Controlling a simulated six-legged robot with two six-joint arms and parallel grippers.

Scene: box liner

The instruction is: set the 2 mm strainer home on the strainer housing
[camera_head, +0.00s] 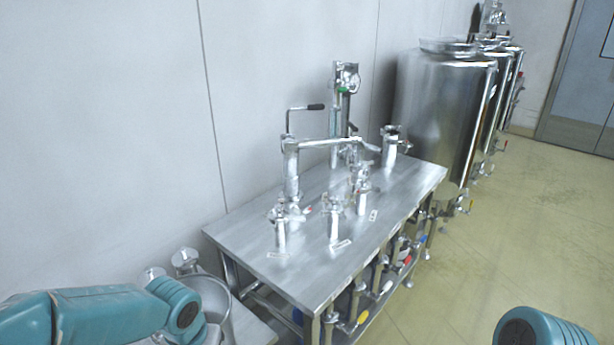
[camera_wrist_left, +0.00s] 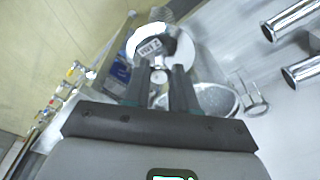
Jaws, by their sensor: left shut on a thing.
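In the left wrist view my left gripper (camera_wrist_left: 160,88) is shut on a small grip of the 2 mm strainer (camera_wrist_left: 149,48), which carries a dark tag reading "2 mm". A white rounded shape and a pale disc show around the tag. I cannot tell their exact outline. The strainer is not distinguishable in the head view, where only my teal left arm shows at the lower left. I cannot tell which fitting is the strainer housing. My right gripper is out of view; only a teal arm part shows at the bottom right.
A steel table (camera_head: 275,262) carries several upright fittings and a lever-handled pipe (camera_head: 291,165). A round metal vessel (camera_head: 222,325) stands left of it, near small round lids (camera_head: 185,258). Large steel tanks (camera_head: 440,110) stand behind. The floor (camera_head: 520,215) at right is clear.

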